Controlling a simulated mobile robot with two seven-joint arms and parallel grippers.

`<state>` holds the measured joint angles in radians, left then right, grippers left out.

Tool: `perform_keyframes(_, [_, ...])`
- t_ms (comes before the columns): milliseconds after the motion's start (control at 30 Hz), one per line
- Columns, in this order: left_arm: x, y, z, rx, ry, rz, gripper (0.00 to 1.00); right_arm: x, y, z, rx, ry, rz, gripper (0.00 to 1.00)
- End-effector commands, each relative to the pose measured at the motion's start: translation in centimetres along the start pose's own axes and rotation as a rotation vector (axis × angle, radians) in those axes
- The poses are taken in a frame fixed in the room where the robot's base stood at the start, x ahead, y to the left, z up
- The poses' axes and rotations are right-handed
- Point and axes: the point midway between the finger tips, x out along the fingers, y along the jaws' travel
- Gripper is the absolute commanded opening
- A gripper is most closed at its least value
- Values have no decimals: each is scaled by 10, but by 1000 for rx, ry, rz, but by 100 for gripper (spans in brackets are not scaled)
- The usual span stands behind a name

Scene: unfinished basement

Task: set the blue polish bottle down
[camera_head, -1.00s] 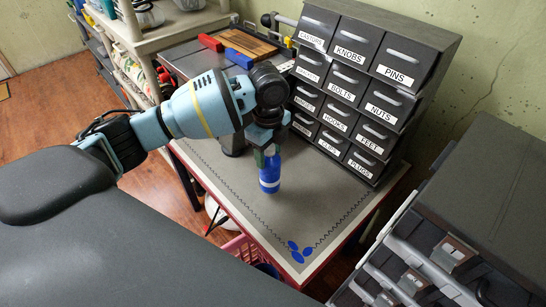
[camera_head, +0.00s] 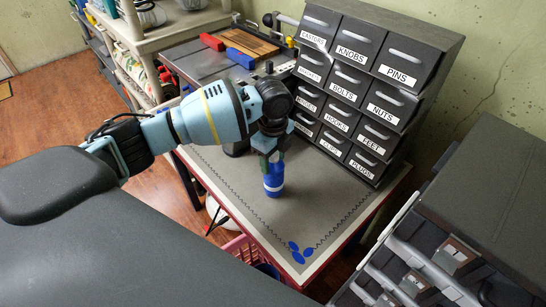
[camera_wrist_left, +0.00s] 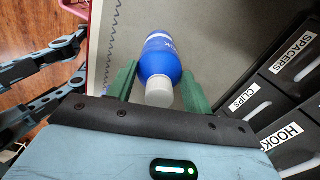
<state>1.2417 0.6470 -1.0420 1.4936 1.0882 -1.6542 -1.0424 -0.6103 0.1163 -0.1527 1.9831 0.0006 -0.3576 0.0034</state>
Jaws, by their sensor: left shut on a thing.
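The blue polish bottle (camera_head: 273,181) is upright, with a pale band and a white cap. It is over the grey mat on the red-edged table, in front of the labelled drawers. Whether its base touches the mat I cannot tell. My left gripper (camera_head: 271,160) points down and is shut on the bottle's upper part. In the left wrist view the bottle (camera_wrist_left: 160,58) lies between the green fingers (camera_wrist_left: 158,88), its cap toward the camera. My right gripper is not in view.
The drawer cabinet (camera_head: 352,93) stands close behind and right of the bottle. The mat (camera_head: 315,215) is clear right and front of the bottle. Red (camera_head: 212,42) and blue (camera_head: 240,59) blocks lie at the back.

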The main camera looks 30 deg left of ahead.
Motion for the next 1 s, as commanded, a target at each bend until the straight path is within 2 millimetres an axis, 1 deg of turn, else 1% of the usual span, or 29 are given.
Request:
perform_keyframes(67, [2, 0, 0, 0, 1, -1, 4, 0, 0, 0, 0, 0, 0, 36])
perform_keyframes(100, [2, 0, 0, 0, 0, 0, 54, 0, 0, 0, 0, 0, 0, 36])
perform_keyframes(233, [2, 0, 0, 0, 0, 0, 71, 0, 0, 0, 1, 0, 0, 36])
perform_keyframes(500, [2, 0, 0, 0, 0, 1, 72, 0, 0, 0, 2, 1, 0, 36])
perform_keyframes(633, [-4, 0, 0, 0, -1, 0, 72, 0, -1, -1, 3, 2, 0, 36])
perform_keyframes(767, [-23, -1, 0, -1, -1, -4, 72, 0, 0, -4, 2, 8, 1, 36])
perform_keyframes(1000, [-73, -1, 0, 0, 0, -5, 72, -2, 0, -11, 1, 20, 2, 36])
